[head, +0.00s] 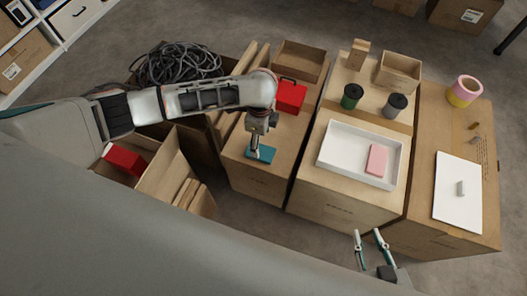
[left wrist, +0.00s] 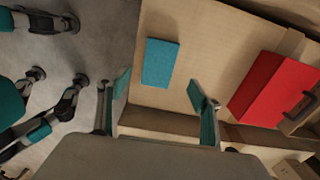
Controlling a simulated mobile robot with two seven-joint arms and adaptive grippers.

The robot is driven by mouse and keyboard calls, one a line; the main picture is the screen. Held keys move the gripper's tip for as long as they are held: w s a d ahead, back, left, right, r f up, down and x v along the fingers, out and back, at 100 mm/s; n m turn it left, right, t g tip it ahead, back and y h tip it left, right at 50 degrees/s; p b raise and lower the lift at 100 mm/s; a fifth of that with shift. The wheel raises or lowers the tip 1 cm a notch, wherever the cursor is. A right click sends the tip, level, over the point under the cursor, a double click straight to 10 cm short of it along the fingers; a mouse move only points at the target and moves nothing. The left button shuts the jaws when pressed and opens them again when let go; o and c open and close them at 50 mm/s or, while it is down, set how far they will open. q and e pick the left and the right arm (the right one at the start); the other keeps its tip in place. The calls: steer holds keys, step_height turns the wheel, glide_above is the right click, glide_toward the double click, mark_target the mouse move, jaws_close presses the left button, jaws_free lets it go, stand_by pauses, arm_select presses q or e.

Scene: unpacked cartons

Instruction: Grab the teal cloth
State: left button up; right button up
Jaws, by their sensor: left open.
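The teal cloth (head: 266,156) is a small flat rectangle lying on top of a carton near its front edge. It also shows in the left wrist view (left wrist: 160,63), lying flat between the lines of the two fingers and a little beyond their tips. My left gripper (head: 256,149) is over the cloth in the head view, pointing down and partly covering it. In the left wrist view its fingers (left wrist: 160,88) are spread wide with nothing between them. My right gripper (head: 368,234) is open and empty, in front of the cartons at the lower right.
A red box (head: 291,97) with a handle stands behind the cloth on the same carton. A white tray (head: 327,158) with a pink block (head: 377,160) is on the carton to the right. An open carton (head: 160,165) with a red item (head: 124,158) stands left.

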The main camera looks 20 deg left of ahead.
mark_target(261, 151)
arm_select(q)
step_height(261, 151, down, 2)
steer(key=shift+s+f+b, duration=0.15)
steer(key=shift+b, duration=0.15)
steer(key=shift+f, duration=0.35)
steer(key=f, duration=0.1)
steer(key=b, duration=0.1)
steer(key=f+b, duration=0.1)
steer(key=shift+s+f, duration=0.25)
steer(key=shift+f, duration=0.1)
steer(key=shift+w+f+b, duration=0.3)
steer(key=shift+f, duration=0.3)
steer(key=shift+r, duration=0.15)
steer(key=c, duration=0.9)
steer(key=shift+c, duration=1.2)
arm_select(e)
steer(key=shift+w+a+r+y, duration=0.1)
steer(key=shift+w+a+y, duration=0.1)
steer(key=shift+a, duration=0.4)
steer(key=shift+w+a+r+y, duration=0.1)
steer(key=shift+a+y, duration=0.1)
steer(key=shift+a, duration=0.4)
